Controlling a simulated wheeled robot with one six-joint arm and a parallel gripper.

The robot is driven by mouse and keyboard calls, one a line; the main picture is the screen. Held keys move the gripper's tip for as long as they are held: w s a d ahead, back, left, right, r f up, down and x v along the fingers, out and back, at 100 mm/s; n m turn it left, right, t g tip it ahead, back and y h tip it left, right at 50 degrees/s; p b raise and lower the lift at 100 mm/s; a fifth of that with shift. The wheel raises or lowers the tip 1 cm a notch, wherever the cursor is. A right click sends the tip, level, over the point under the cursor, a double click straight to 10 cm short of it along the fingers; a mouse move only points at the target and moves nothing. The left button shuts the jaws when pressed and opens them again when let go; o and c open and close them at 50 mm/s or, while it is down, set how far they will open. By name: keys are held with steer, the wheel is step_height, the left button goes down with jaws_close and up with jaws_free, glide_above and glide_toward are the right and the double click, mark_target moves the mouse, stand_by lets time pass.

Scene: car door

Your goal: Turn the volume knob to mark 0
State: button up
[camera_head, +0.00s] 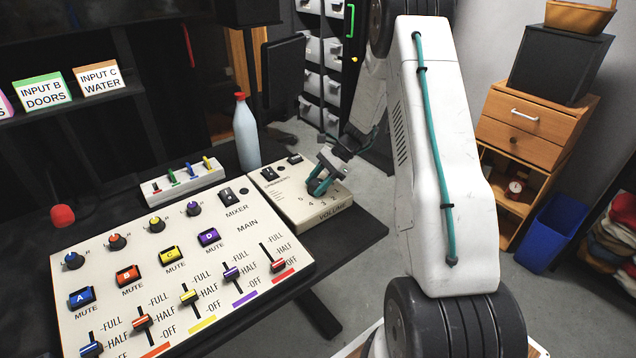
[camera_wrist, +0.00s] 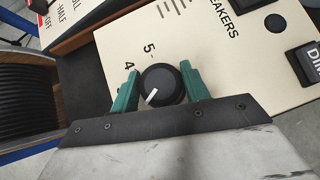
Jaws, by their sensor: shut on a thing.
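The volume knob (camera_wrist: 165,84) is dark and round with a white pointer line, on the cream panel of the speaker box (camera_head: 300,207). In the wrist view the pointer aims to the lower left, away from the printed 5 and below the 4. The mark it meets is hidden by my gripper. My gripper (camera_wrist: 160,80) has its green fingers on both sides of the knob, shut on it. In the head view my gripper (camera_head: 319,183) is down at the panel above the VOLUME label and hides the knob.
The mixer panel (camera_head: 245,225), with several sliders and knobs, lies left of the speaker box. A switch strip (camera_head: 182,180) and a pale bottle with a red cap (camera_head: 246,132) stand behind. Dark table shows at the right (camera_head: 355,232).

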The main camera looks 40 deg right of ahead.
steer(key=n+g, duration=0.4)
steer(key=n, duration=0.1)
steer(key=shift+w+n, duration=0.1)
steer(key=shift+n, duration=0.3)
steer(key=n+g+h, duration=0.1)
steer(key=n+g, duration=0.1)
steer(key=n+g+h, duration=0.1)
steer(key=n, duration=0.2)
steer(key=shift+g+h, duration=0.3)
steer(key=shift+g, duration=0.1)
steer(key=shift+n, duration=0.4)
steer(key=o, duration=1)
steer(key=v, duration=0.7)
steer(key=shift+w+d+r, duration=0.1)
steer(key=shift+w, duration=0.05)
steer(key=shift+w+d+r, duration=0.1)
steer(key=shift+r, duration=0.1)
